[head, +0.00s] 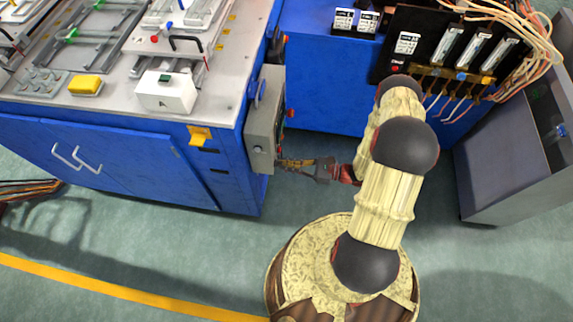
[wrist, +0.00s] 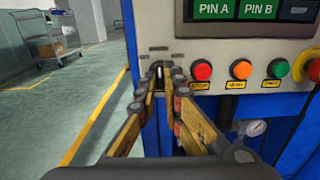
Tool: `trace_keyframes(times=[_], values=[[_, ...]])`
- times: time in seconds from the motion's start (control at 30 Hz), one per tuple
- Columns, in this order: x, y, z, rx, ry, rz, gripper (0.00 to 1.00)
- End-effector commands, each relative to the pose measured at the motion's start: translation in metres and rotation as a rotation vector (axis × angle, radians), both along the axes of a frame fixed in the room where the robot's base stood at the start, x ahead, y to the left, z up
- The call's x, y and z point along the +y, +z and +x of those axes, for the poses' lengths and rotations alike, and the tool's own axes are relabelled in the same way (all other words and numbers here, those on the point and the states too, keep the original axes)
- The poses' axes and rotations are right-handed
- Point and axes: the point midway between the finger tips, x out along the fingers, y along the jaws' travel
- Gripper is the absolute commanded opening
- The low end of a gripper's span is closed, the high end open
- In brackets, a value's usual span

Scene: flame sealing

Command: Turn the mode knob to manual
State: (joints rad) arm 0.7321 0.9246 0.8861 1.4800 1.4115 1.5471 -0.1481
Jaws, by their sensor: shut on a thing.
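The mode knob (wrist: 158,68) is a small dark piece at the left end of the control panel in the wrist view, mostly hidden between my fingertips. My gripper (wrist: 160,82) is shut on it, with one finger on each side. The knob's pointer and its mode marks cannot be read. In the head view my gripper (head: 283,163) reaches left to the lower front of the grey control box (head: 261,125), which is fixed to the side of the blue cabinet. The knob itself is hidden there.
Red (wrist: 202,71), orange (wrist: 241,69) and green (wrist: 277,68) buttons sit right of my fingers, under the PIN A and PIN B displays (wrist: 238,10). A gauge (wrist: 252,127) is below. A grey cabinet (head: 515,140) stands at right. A cart (wrist: 52,40) stands far behind.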

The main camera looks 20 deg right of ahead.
Motion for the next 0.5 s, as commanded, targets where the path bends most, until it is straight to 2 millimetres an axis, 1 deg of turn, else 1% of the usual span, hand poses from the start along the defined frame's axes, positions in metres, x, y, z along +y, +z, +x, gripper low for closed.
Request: trace_keyframes(times=[0.03,0.07,0.3,0.37,0.5], values=[[-0.0006,-0.0005,0.0003,0.001,-0.001,-0.002,0.00],[-0.0006,-0.0005,0.0003,0.001,-0.001,-0.002,0.10],[-0.0002,-0.0003,0.0001,0.001,-0.001,-0.001,0.23],[-0.0002,-0.0002,0.0001,0.001,0.000,-0.001,0.27],[-0.0001,-0.0002,0.0000,0.001,0.000,0.001,0.27]])
